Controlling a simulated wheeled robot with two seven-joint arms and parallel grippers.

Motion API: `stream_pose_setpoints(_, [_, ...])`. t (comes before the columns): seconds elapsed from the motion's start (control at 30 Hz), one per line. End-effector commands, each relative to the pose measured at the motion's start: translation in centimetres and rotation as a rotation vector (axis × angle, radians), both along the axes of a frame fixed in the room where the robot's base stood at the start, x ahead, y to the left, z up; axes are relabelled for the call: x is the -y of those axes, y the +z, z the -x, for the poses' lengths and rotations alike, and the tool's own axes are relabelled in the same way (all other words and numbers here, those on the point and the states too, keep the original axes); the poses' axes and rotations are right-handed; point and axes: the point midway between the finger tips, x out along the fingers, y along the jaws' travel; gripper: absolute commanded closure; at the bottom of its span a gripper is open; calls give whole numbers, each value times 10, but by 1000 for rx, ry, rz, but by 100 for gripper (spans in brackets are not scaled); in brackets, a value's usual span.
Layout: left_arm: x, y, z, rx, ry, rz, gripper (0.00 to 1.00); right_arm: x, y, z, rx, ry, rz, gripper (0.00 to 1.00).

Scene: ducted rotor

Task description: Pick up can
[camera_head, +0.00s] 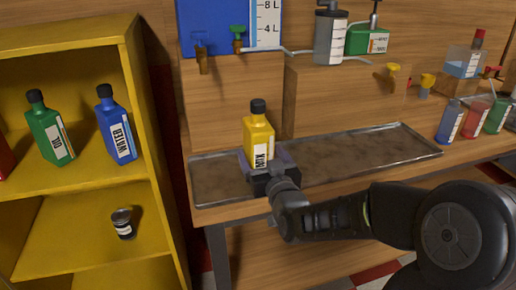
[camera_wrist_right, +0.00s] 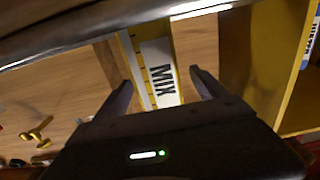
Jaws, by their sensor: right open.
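A yellow can (camera_head: 258,138) with a black cap and a white MIX label stands upright at the left part of the metal tray (camera_head: 410,147). My right gripper (camera_head: 268,160) is at the can's lower front, and its body hides the can's base. In the right wrist view, the can (camera_wrist_right: 160,72) shows between the two fingers of my right gripper (camera_wrist_right: 165,88). The fingers are open, one on each side of the can, with a gap visible on both sides. My left gripper is not in view.
A yellow shelf (camera_head: 75,200) at left holds a green oil bottle (camera_head: 48,130), a blue water bottle (camera_head: 115,125) and a small dark jar (camera_head: 123,222). A wooden block (camera_head: 232,95) stands close behind the can. Small coloured bottles stand at the right; the tray's right part is clear.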

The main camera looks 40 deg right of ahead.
Motion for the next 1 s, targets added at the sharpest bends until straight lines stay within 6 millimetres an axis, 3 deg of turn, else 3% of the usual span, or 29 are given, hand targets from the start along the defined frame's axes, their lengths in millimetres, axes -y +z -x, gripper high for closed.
stream_pose_setpoints(0.3, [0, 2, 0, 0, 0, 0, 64, 16, -1, -38, 1, 0, 0, 18])
stream_pose_setpoints(0.9, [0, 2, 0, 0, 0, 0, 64, 16, -1, -39, 1, 0, 0, 18])
stream_pose_setpoints(1.0, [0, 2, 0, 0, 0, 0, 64, 16, -1, -39, 0, 0, 0, 25])
